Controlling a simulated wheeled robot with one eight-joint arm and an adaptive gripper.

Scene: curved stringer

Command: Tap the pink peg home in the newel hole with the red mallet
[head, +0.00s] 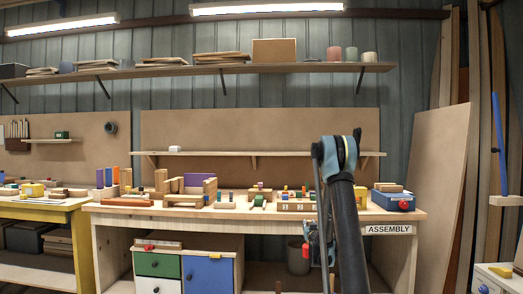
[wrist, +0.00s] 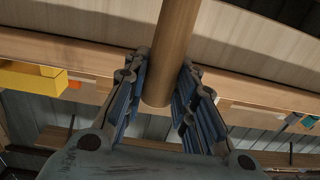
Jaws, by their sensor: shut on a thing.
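My gripper (wrist: 158,95) is shut on a round brown wooden handle (wrist: 172,45). The handle runs up out of the top of the wrist view, so its head is not seen there and I cannot confirm it is the red mallet. In the head view my gripper (head: 317,243) hangs in front of the right part of the assembly bench, partly behind my arm. A small red patch (head: 332,254) shows beside it, too small to identify. I cannot make out the pink peg or the newel hole in either view.
The assembly bench (head: 418,214) carries many small wooden and coloured blocks. A blue box (head: 385,201) stands at its right end. A drawer cabinet (head: 185,246) and a grey bin (head: 298,258) are underneath. A yellow bench (head: 60,216) is at left. Boards lean at right.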

